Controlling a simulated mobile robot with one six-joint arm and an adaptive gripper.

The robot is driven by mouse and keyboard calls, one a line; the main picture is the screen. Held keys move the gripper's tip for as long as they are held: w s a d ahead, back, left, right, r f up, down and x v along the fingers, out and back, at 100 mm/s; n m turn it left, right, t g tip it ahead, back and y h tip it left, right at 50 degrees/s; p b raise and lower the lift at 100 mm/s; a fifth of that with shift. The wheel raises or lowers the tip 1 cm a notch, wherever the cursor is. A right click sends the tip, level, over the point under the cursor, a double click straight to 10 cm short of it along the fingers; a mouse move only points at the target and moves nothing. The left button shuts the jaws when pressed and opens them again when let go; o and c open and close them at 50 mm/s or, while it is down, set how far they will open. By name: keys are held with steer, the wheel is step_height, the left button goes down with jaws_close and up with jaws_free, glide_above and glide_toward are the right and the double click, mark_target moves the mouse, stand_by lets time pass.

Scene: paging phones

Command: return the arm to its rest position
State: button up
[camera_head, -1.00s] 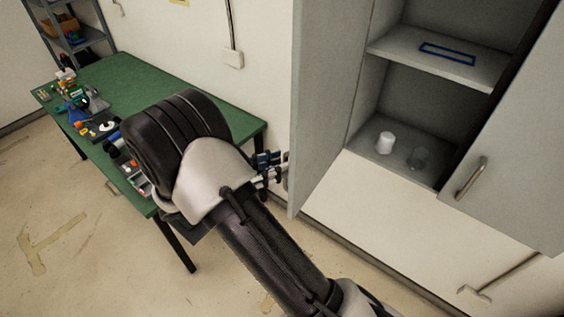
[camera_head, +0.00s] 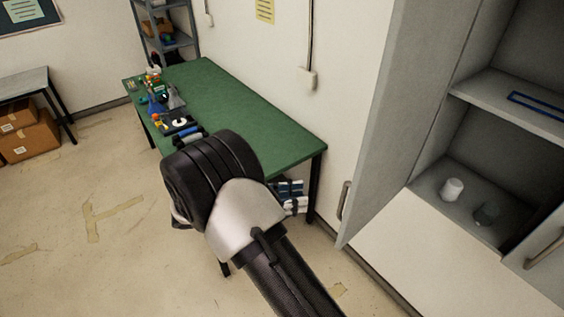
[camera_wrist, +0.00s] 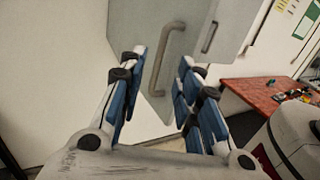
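My arm (camera_head: 232,205) reaches up from the bottom of the head view, bent at a large black joint with a pale cover. My gripper (camera_head: 292,195) shows only partly behind it, with blue-and-white fingers left of the cabinet door (camera_head: 398,120). In the wrist view my gripper (camera_wrist: 163,72) is open, its blue-padded fingers apart with nothing held between them. A door handle (camera_wrist: 167,58) appears beyond the gap; I cannot tell how far away it is.
The cabinet stands open at right, with a white cup (camera_head: 452,189) and a dark glass (camera_head: 486,213) on its lower shelf. A green table (camera_head: 240,105) with small items stands behind my arm. Boxes (camera_head: 30,135) sit far left. Floor at left is clear.

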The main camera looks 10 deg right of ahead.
steer(key=s+d+f+m+g+y+b, duration=0.25)
steer(key=s+d+m+y+b, duration=0.35)
steer(key=s+m+y+b, duration=0.45)
steer(key=s+a+f+m+t+y+b, duration=0.5)
steer(key=s+f+m+t+y+b, duration=0.2)
steer(key=s+b, duration=0.3)
steer(key=shift+s+f+t, duration=0.35)
steer(key=shift+s+t, duration=0.1)
steer(key=shift+s, duration=0.25)
steer(key=shift+d+y, duration=0.1)
steer(key=shift+y, duration=0.15)
